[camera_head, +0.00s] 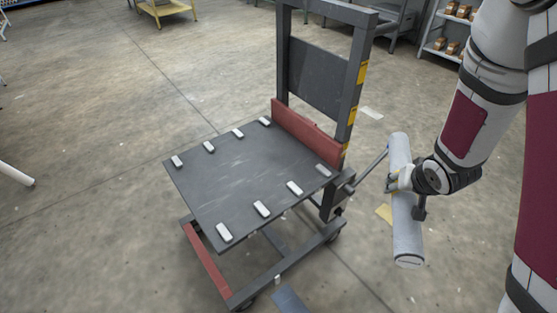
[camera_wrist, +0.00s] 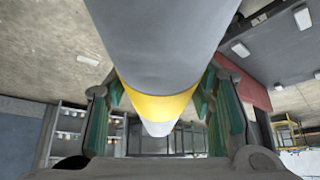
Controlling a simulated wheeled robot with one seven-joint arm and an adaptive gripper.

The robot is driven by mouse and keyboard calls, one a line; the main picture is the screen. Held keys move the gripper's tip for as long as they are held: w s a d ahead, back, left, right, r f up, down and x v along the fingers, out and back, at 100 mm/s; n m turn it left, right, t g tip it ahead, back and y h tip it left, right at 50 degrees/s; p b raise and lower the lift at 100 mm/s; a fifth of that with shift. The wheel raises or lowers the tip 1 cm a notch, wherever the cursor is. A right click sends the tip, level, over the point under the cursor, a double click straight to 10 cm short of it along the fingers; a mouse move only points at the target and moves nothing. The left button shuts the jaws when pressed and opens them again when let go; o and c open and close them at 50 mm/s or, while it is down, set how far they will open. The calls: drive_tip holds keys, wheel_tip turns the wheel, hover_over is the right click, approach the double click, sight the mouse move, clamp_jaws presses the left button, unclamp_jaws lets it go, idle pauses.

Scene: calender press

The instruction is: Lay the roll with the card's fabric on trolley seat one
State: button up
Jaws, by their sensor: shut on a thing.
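My gripper (camera_head: 396,182) is shut on a long light-grey roll (camera_head: 407,236), gripping it near its middle. In the wrist view the roll (camera_wrist: 160,45) runs between both fingers (camera_wrist: 160,108) and shows a yellow band. The roll hangs in the air to the right of the trolley, apart from its deck. The trolley (camera_head: 240,180) has a dark flat deck with several small pale blocks along two opposite edges. No roll lies on the deck. I cannot tell which blocks mark seat one. No fabric card is readable.
The trolley's upright frame (camera_head: 284,60) with yellow labels rises at the deck's back, above a red strip (camera_head: 305,130). A grey bar (camera_head: 371,165) sticks out from the trolley towards the roll. Shelves with boxes (camera_head: 447,40) stand at the back right. The floor at left is mostly clear.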

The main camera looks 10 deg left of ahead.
drive_tip(key=shift+s+d+f+b, duration=0.1)
drive_tip(key=shift+f+b, duration=0.75)
drive_tip(key=shift+b, duration=0.6)
drive_tip(key=shift+s+d+f+b, duration=0.1)
drive_tip(key=shift+f+b, duration=0.7)
drive_tip(key=shift+b, duration=0.65)
drive_tip(key=shift+r, duration=0.1)
drive_tip(key=a+f+n+g+y, duration=0.1)
drive_tip(key=a+f+n, duration=0.1)
drive_tip(key=a, duration=0.8)
drive_tip(key=a+f+n+y, duration=0.2)
drive_tip(key=a+n, duration=0.3)
drive_tip(key=a, duration=0.5)
drive_tip(key=a+f+n+g+y, duration=0.1)
drive_tip(key=a+f+n+y, duration=0.1)
drive_tip(key=a, duration=0.9)
drive_tip(key=shift+s+f+n+g, duration=0.3)
drive_tip(key=shift+f+n, duration=0.3)
drive_tip(key=shift+n, duration=0.1)
drive_tip(key=shift+d, duration=0.1)
